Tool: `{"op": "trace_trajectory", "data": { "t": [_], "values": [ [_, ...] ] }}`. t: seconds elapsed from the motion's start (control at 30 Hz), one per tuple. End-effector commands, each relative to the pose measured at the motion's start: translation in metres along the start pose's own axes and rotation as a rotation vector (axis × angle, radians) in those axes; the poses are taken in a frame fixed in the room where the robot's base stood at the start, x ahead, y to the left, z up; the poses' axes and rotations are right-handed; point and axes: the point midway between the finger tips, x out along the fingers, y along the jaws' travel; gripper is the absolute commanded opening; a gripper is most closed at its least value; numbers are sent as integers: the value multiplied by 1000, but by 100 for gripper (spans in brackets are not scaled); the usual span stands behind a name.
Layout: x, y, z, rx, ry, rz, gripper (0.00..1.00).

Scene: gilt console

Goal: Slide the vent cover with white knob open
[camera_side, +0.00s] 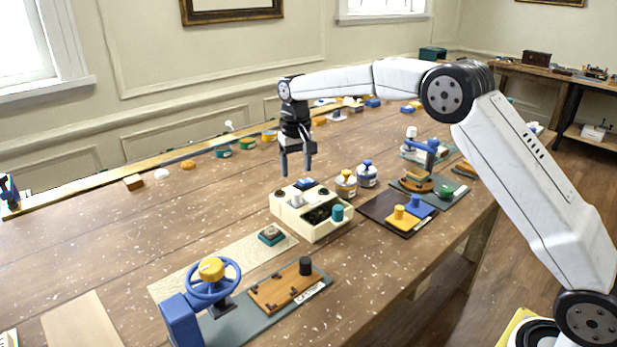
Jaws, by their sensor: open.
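A cream box (318,230) stands mid-table, with dark openings in its top. A white knob (297,200) sits on the left part of its top, on what looks like a pale sliding vent cover; the cover's edges are too small to make out. A teal knob (337,212) sits at the box's right side, and a small blue piece (304,184) is at its back. My gripper (296,174) points down with its two fingers apart. It is empty and appears above the back left of the box, apart from the white knob.
Two small jars (346,184) stand right behind the box. A dark board with yellow and blue knobs (383,211) lies to the right. A blue handwheel (211,284) and a brown latch board (287,287) are in front.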

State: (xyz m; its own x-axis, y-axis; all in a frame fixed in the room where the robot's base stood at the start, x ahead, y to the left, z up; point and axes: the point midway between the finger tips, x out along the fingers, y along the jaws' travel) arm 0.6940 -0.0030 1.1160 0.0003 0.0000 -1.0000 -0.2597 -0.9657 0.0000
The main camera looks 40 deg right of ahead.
Motion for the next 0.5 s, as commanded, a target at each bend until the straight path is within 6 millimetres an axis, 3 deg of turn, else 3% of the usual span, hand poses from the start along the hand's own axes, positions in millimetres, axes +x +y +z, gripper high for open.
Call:
{"op": "trace_trajectory", "data": {
  "t": [0.5],
  "values": [
    [58, 0, 0, 0, -1, 0, 69]
  ]
}}
